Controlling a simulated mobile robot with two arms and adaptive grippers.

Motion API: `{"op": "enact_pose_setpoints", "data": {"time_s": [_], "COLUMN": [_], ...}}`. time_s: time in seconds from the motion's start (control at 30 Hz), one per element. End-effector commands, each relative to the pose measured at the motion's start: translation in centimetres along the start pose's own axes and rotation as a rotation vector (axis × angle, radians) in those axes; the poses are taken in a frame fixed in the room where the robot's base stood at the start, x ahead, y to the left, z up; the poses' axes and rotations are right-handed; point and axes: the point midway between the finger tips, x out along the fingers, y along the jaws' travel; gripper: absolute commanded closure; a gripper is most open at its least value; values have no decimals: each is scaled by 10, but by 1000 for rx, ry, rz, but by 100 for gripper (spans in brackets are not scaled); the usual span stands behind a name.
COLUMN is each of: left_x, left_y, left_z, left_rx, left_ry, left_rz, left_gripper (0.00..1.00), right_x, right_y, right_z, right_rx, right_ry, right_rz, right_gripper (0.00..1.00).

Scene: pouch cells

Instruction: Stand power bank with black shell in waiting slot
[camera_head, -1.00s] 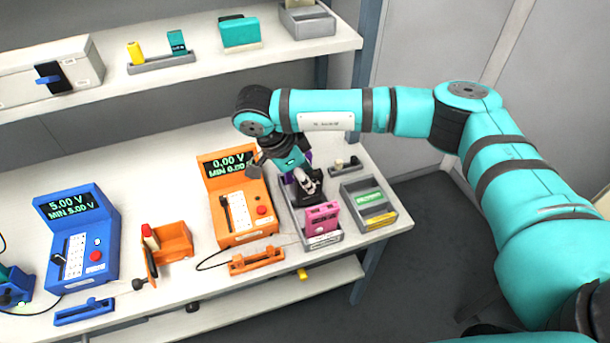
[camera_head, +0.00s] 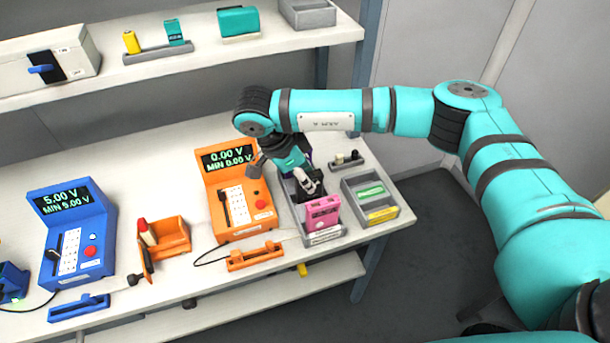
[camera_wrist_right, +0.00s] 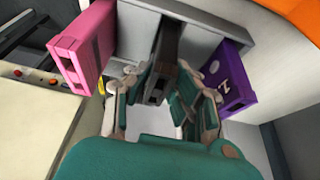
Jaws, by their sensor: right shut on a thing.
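My right gripper (camera_head: 308,183) is shut on the black power bank (camera_head: 311,196) at the grey slotted holder (camera_head: 326,238). In the right wrist view the gripper (camera_wrist_right: 168,98) has its fingers on both sides of the black power bank (camera_wrist_right: 167,48), which stands roughly upright. A pink power bank (camera_head: 322,214) stands at the holder's front; it also shows in the right wrist view (camera_wrist_right: 82,48). A purple one (camera_wrist_right: 224,76) stands on the other side. The black bank's lower edge is hidden, so I cannot tell if it is seated. My left gripper is out of view.
An orange tester (camera_head: 237,208) reading 0.00 V stands close left of the holder. A grey bin (camera_head: 377,216) with a green item stands close right. A small grey holder (camera_head: 347,164) is behind. A blue tester (camera_head: 72,240) stands further left.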

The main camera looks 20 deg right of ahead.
Motion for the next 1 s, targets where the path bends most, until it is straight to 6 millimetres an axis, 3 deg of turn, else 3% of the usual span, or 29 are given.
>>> {"op": "enact_pose_setpoints", "data": {"time_s": [0.53, 0.57, 0.77, 1.0], "left_x": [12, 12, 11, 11], "left_y": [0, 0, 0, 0], "left_z": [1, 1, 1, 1], "left_rx": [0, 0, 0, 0], "left_ry": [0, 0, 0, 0], "left_rz": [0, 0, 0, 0], "left_gripper": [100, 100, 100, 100], "right_x": [12, 12, 11, 11], "right_y": [0, 0, 0, 0], "right_z": [5, 5, 5, 5], "right_rx": [0, 0, 0, 0], "right_ry": [0, 0, 0, 0], "right_rz": [0, -1, 0, 0], "right_gripper": [100, 77, 51, 51]}}
